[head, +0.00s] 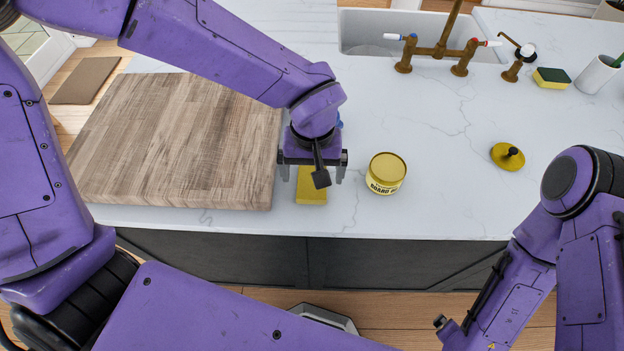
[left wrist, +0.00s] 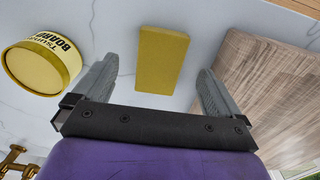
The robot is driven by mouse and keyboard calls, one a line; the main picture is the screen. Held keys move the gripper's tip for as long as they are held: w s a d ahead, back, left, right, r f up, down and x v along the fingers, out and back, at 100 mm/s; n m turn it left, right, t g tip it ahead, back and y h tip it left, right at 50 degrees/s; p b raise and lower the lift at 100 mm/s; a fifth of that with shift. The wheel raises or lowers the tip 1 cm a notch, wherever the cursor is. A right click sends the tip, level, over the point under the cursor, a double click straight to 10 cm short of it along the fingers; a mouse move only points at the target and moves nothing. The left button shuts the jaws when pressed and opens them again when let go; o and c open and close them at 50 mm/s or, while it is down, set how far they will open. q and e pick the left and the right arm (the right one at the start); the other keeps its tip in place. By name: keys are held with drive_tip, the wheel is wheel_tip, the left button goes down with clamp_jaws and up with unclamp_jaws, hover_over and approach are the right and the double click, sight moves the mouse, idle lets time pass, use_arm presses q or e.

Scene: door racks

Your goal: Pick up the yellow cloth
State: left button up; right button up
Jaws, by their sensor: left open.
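The yellow cloth (head: 312,187) is a small flat folded rectangle on the white marble counter, between the cutting board and the yellow tin. My left gripper (head: 313,178) is above it, with its fingers apart on either side and nothing visible between them. In the left wrist view the cloth (left wrist: 162,58) lies beyond and between the two open fingertips (left wrist: 155,75), apparently not touching them. The gripper and wrist hide the far part of the cloth in the head view. My right arm shows at the right, but its gripper is not in view.
A thick wooden cutting board (head: 170,140) lies close left of the cloth. A yellow tin (head: 386,173) stands close right. A yellow lid with a black knob (head: 508,156) lies farther right. A sink with a brass tap (head: 440,50) is behind. The counter's front edge is near.

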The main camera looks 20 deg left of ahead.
sight(312, 182)
use_arm(q)
drive_tip(key=f, duration=0.1)
drive_tip(key=w+f, duration=0.1)
drive_tip(key=f, duration=0.1)
drive_tip(key=shift+w+a+f, duration=0.15)
drive_tip(key=shift+a+f, duration=0.05)
drive_tip(key=shift+f, duration=0.5)
drive_tip(key=shift+s+r, duration=0.1)
drive_tip(key=shift+s, duration=0.15)
drive_tip(key=shift+c, duration=1.2)
drive_tip(key=c, duration=0.9)
use_arm(e)
drive_tip(key=shift+w+r, duration=0.2)
drive_tip(key=shift+r, duration=0.05)
drive_tip(key=shift+f, duration=0.1)
